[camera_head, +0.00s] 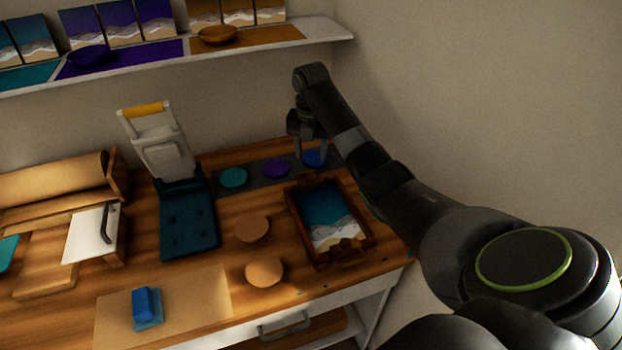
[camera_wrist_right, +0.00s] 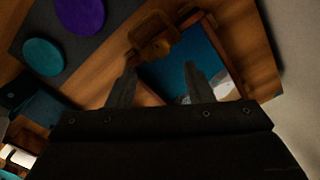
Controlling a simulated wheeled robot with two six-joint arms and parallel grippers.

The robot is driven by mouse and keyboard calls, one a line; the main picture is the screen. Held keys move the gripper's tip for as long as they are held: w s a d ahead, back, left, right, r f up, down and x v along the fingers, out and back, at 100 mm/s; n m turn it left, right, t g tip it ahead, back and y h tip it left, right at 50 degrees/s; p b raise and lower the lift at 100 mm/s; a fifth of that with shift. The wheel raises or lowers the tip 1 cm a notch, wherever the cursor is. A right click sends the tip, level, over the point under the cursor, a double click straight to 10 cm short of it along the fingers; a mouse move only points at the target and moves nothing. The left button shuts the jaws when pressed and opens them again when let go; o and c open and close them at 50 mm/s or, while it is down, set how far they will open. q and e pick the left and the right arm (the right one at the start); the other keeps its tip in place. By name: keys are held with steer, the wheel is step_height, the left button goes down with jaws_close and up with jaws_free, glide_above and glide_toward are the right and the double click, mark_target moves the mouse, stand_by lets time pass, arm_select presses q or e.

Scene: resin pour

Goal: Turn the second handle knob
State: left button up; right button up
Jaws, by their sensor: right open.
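A dark wooden tray (camera_head: 366,232) with a blue, white and sand-coloured picture inside lies at the right of the workbench. A brown handle (camera_head: 338,248) stands at its near end. I see nothing held. My left gripper is out of view.
Teal (camera_head: 233,177) and purple (camera_head: 275,169) discs lie on a dark strip left of the gripper. Two round wooden pieces (camera_head: 265,271) lie left of the tray. A hinged press (camera_head: 188,228) stands open farther left. A shelf (camera_head: 330,30) hangs above.

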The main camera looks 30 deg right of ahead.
mark_target(311, 176)
step_height(311, 176, down, 7)
steer(key=shift+f, duration=0.1)
stand_by(0.3)
steer(key=c, duration=1)
steer(key=shift+p, duration=0.3)
